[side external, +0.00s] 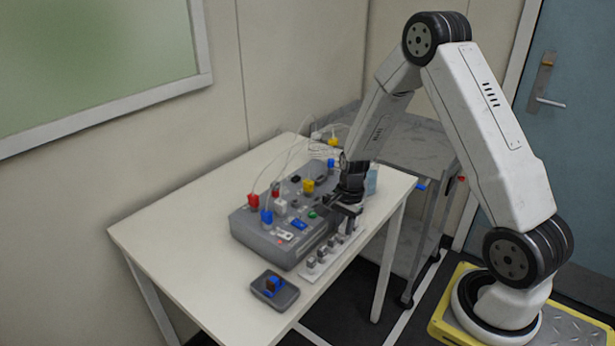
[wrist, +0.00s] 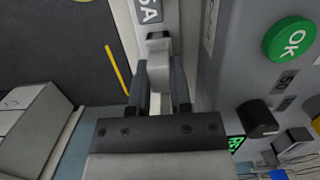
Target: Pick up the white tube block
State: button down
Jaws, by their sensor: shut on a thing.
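My gripper (side external: 347,211) is low over a white strip (side external: 312,272) along the front of the grey device. In the wrist view my gripper (wrist: 159,72) is shut on a pale grey-white block (wrist: 158,47) at the strip, beside a label reading "5A". The fingers hide its sides, and I cannot tell whether it is still seated. A white block (side external: 281,206) stands on top of the grey device (side external: 262,241), left of my gripper and apart from it, near red and blue blocks. Whether the held block has a tube is not visible.
Several grey blocks (side external: 323,255) stand along the strip. A small dark tray (side external: 275,290) with a blue and brown piece lies at the table's front. A green "OK" button (wrist: 289,40) is right of my gripper. The white table (side external: 180,233) is clear at left.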

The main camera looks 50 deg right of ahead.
jog(key=shift+r, duration=0.55)
jog(key=s+a+r, duration=0.4)
jog(key=s+r, duration=0.7)
jog(key=s, duration=0.2)
jog(key=shift+s+r, duration=0.25)
